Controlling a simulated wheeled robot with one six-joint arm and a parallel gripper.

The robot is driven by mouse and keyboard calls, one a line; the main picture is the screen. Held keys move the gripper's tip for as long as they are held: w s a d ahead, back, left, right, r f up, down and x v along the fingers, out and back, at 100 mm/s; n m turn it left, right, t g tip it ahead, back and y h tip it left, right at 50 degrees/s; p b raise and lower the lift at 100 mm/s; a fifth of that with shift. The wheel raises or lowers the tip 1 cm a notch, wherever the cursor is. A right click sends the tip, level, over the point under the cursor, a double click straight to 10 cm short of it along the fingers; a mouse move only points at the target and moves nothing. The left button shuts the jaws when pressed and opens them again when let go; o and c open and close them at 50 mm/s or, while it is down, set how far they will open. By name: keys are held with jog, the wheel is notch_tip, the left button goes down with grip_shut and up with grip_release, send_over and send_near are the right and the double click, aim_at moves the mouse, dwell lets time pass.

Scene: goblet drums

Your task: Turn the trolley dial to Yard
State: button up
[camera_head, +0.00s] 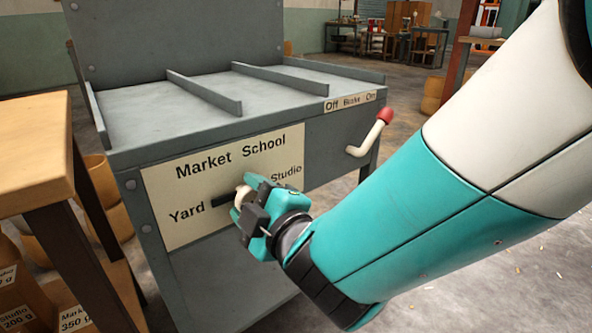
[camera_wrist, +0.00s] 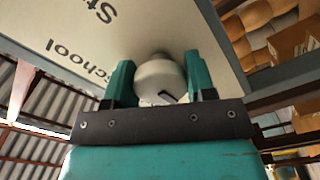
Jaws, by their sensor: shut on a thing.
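The trolley (camera_head: 160,125) is dark grey metal. Its front carries a cream dial plate (camera_head: 170,180) labelled Market, School, Studio and Yard. The dial has a pale round knob (camera_head: 240,197) and a dark pointer (camera_head: 222,201), which points left towards the word Yard. My gripper (camera_head: 250,200) is shut on the knob and hides part of it. In the wrist view the knob (camera_wrist: 160,78) sits between the two teal fingers (camera_wrist: 160,85), with the plate (camera_wrist: 60,35) behind it.
A brake lever with a red tip (camera_head: 384,115) sticks out at the trolley's right, below an Off Brake On label (camera_head: 350,101). A wooden table (camera_head: 35,150) stands close at the left, with labelled boxes (camera_head: 70,305) below. Floor to the right is mostly clear.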

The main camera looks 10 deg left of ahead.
jog(key=shift+s, duration=0.1)
dwell(0.3)
jog(key=o, duration=0.9)
jog(key=shift+s+d+f+b, duration=0.15)
jog(key=shift+s+d+b, duration=0.15)
jog(key=shift+b, duration=0.3)
jog(key=b+v, duration=1.6)
jog(key=shift+d, duration=0.25)
